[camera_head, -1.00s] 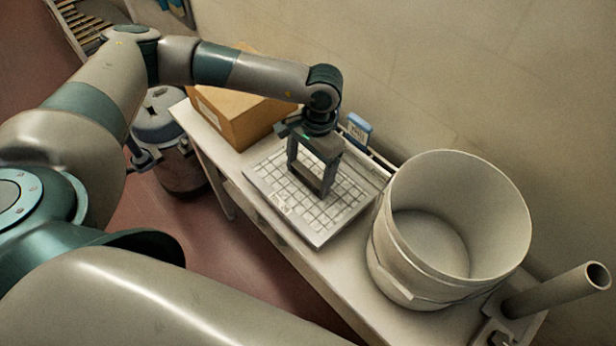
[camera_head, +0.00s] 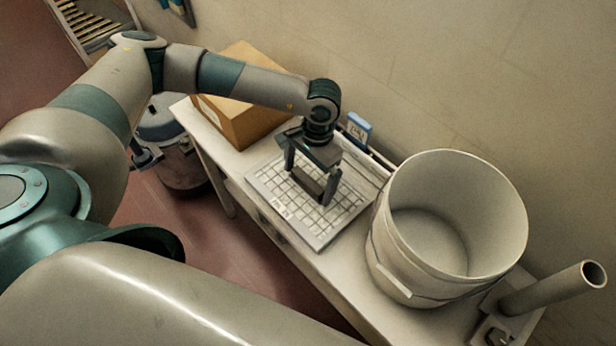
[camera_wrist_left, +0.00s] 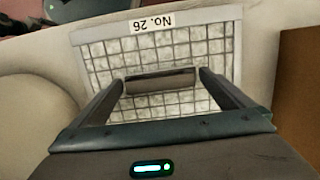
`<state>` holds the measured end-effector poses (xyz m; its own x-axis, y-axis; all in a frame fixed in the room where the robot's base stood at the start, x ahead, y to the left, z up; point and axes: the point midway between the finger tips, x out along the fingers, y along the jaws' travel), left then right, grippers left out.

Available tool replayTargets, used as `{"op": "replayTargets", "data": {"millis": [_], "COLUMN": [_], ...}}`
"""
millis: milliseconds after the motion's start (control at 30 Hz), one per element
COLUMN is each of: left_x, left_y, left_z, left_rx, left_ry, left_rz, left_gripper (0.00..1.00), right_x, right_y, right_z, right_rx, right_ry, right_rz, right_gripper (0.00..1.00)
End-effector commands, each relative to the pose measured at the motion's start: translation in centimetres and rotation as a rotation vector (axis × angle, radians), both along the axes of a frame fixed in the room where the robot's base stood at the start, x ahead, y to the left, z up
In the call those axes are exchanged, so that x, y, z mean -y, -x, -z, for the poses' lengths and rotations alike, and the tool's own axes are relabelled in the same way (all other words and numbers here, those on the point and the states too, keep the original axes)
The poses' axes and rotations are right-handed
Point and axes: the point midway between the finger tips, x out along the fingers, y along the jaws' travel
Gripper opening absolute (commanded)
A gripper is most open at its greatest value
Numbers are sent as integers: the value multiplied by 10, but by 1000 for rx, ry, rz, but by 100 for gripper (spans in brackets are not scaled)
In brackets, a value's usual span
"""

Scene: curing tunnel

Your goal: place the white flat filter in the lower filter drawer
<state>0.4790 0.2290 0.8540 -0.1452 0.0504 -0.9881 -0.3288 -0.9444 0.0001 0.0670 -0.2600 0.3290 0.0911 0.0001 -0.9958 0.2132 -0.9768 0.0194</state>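The white flat filter (camera_head: 312,222), a pale framed grid, lies on the bench top beside a bucket. In the left wrist view the filter (camera_wrist_left: 200,42) carries a "No. 26" label on its frame. My left gripper (camera_head: 309,186) is over the middle of the filter, pointing down. Its two fingers are far apart, with a dark bar (camera_wrist_left: 160,81) spanning the gap between the tips. I cannot tell whether the fingers press on the bar's ends. My right gripper is out of view. No lower filter drawer can be made out.
A cardboard box (camera_head: 240,118) stands at the left. A small blue labelled object (camera_head: 358,128) and the wall are behind. A dark drum (camera_head: 180,165) is on the floor.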

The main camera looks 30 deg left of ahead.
Motion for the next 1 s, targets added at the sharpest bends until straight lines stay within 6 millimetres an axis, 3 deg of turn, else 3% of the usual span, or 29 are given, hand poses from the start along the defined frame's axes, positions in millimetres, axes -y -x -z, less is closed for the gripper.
{"op": "replayTargets", "data": {"millis": [267,367,767,1000], "left_x": [0,0,4,6], "left_y": [0,-2,-12,-17], "left_z": [-4,-9,-75,-108], "left_rx": [0,2,6,3], "left_ry": [0,0,1,0], "left_rz": [0,0,2,2], "left_gripper": [100,100,100,100], "right_x": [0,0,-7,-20], "right_y": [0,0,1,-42], "right_z": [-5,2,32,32], "right_rx": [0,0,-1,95], "right_ry": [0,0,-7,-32], "right_rz": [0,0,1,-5], "right_gripper": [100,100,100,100]}}
